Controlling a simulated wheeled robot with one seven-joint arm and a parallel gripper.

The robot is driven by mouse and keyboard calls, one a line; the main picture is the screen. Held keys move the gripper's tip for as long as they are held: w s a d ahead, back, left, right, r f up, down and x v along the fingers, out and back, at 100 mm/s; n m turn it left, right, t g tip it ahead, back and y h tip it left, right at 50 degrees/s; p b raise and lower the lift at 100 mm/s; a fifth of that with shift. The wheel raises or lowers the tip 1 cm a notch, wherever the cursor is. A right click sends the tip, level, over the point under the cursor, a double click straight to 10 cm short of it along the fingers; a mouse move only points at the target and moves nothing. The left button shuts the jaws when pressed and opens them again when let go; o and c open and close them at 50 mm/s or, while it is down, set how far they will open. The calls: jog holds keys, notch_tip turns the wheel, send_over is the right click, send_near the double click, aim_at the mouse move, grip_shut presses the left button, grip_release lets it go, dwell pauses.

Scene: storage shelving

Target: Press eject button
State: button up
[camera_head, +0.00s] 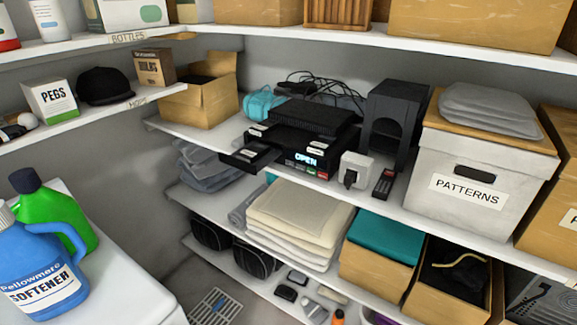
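A black player-like device (318,142) stands on the middle shelf at the back, with a black vented box (307,118) on top of it. Its front display (306,160) is lit and reads "OPEN". A black tray (250,157) sticks out from the left part of its front. Small coloured buttons or marks (304,171) sit under the display; their labels are too small to read, so I cannot tell which is eject. Small pale labels also show on the front. My gripper is not in view.
Right of the device stand a white adapter (357,170), a small dark remote-like item (383,184), a black speaker-like box (391,125) and a "PATTERNS" box (450,219). Folded cloths (297,220) lie on the shelf below. A white surface with bottles (48,250) is at front left.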

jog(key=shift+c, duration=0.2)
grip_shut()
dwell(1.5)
